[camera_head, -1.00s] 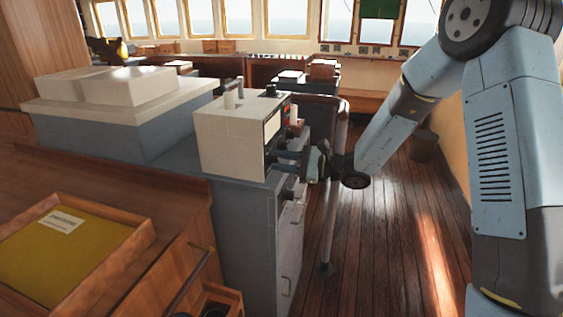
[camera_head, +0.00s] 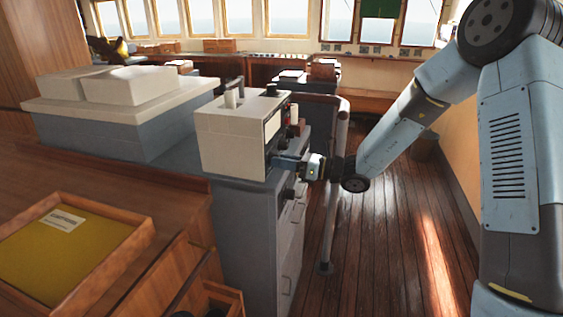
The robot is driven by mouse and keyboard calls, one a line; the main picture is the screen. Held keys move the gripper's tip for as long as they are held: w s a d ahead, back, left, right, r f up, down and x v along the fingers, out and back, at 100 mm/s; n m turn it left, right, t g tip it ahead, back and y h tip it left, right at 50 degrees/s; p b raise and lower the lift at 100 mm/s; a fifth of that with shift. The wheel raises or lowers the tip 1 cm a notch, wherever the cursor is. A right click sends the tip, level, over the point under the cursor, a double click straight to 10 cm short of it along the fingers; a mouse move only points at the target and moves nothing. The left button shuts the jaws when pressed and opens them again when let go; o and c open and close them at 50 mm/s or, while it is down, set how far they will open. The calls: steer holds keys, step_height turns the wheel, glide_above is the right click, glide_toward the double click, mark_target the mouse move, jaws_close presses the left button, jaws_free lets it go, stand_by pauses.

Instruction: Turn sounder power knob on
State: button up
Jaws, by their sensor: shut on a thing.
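The sounder looks to be the cream box (camera_head: 232,140) on the grey cabinet in the middle of the view. Its front panel (camera_head: 273,130) faces right and shows at a steep angle. My gripper (camera_head: 278,160) reaches in from the right, with its fingers at the lower part of this panel. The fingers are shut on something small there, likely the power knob. The knob itself is hidden by the fingers and too small to make out, so its setting cannot be told.
A metal handrail (camera_head: 329,220) stands just right of the cabinet (camera_head: 245,235), close to my wrist. A wooden tray (camera_head: 128,250) with a yellow bottom lies at the lower left. A larger cream-topped console (camera_head: 65,106) stands behind. Open wooden floor (camera_head: 390,230) lies to the right.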

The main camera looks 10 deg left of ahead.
steer(key=shift+w+d+r+m, duration=0.1)
steer(key=shift+w+m, duration=0.05)
steer(key=shift+m, duration=0.55)
steer(key=o, duration=1.1)
steer(key=shift+c, duration=0.2)
steer(key=d, duration=1.3)
steer(key=shift+s+d+f, duration=0.35)
steer(key=shift+d+f, duration=0.05)
steer(key=shift+f, duration=0.05)
